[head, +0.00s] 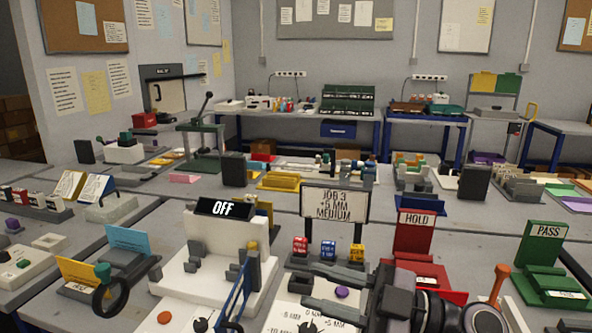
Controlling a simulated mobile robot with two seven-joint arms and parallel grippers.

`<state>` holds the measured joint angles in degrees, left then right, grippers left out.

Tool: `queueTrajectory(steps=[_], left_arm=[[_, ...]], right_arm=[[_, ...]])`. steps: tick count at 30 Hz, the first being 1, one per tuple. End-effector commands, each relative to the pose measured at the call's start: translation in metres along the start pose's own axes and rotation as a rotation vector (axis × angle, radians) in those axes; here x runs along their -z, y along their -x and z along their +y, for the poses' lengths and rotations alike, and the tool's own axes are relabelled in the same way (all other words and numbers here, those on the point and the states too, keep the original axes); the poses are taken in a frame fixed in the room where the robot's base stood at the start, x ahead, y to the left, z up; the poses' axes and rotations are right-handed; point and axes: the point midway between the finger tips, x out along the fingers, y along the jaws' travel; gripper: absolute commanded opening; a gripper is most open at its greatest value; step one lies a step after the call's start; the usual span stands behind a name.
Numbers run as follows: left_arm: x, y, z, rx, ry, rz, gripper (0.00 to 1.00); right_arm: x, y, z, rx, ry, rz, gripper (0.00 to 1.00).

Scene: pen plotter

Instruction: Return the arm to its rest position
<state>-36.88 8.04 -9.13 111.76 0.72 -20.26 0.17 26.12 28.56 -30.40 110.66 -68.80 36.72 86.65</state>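The white plotter-like machine (205,240) stands at the front centre, with a black display (225,208) reading OFF. A thin blue linkage (236,288) slants across its front right side; I cannot tell whether this is the arm meant. My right gripper (326,291) comes in from the lower right and points left, its two dark fingers apart. It is over the white control panel (290,312), right of the blue linkage and apart from it. A purple button (342,292) shows between the fingers. My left gripper is not in view.
A sign (335,203) reading JOB 3 +5 MM MEDIUM stands behind the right gripper. A red HOLD stand (415,235) and a green PASS stand (541,250) are at the right. A black ring with a teal knob (103,271) is at the left. Benches behind are crowded.

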Motion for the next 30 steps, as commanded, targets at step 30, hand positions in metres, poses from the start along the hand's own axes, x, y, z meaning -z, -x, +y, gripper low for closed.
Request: queueTrajectory(steps=[30], left_arm=[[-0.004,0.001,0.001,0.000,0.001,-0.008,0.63]], right_arm=[[-0.139,0.252,-0.136,-1.069,-0.790,-1.233,0.34]])
